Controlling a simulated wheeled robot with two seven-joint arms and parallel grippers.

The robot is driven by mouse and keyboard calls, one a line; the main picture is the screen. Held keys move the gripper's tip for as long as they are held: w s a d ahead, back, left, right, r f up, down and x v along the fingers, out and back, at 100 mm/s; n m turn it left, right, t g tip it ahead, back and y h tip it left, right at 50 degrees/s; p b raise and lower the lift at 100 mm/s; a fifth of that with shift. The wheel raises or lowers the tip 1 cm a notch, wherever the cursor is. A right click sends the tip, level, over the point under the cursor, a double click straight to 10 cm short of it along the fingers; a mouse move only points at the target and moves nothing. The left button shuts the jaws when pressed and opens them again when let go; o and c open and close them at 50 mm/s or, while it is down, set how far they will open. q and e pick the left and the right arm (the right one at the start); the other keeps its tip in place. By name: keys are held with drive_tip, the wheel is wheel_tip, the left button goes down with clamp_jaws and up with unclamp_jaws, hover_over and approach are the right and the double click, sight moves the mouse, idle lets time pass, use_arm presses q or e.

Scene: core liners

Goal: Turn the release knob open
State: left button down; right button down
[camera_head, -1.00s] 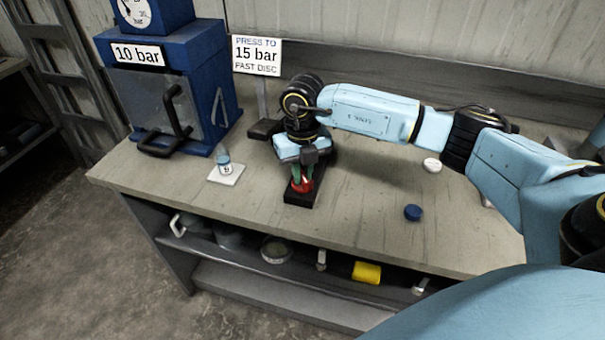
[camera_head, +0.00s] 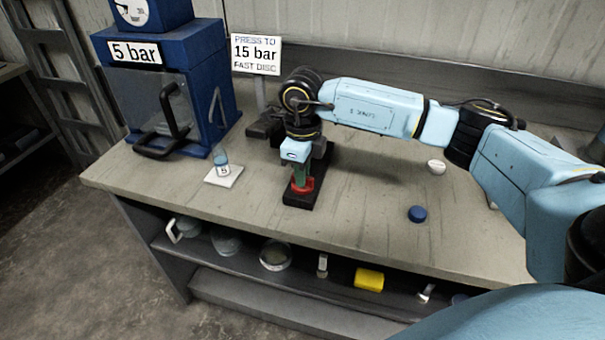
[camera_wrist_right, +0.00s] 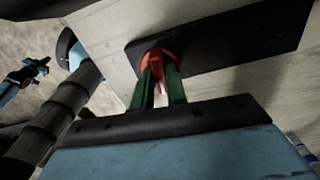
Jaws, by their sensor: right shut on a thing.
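The release knob (camera_head: 302,187) is red and sits on a black base plate (camera_head: 318,188) on the bench. My right gripper (camera_head: 301,178) points down at it from above, with its green fingers shut on the knob. The right wrist view shows the red knob (camera_wrist_right: 160,58) between the green fingertips (camera_wrist_right: 160,72). The blue press (camera_head: 172,85) at the left carries a display reading 5 bar (camera_head: 134,52). My left gripper does not show.
A sign (camera_head: 256,54) behind the base reads "PRESS TO 15 bar FAST DISC". A small vial (camera_head: 221,160) stands on a white square (camera_head: 222,177). A blue cap (camera_head: 417,214) and a white round piece (camera_head: 436,167) lie at the right. The front bench top is mostly clear.

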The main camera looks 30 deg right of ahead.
drive_tip(key=shift+r+n, duration=0.1)
drive_tip(key=shift+n, duration=0.4)
drive_tip(key=c, duration=1.4)
unclamp_jaws()
wheel_tip(320, 180, up, 13)
drive_tip(key=shift+r, duration=0.15)
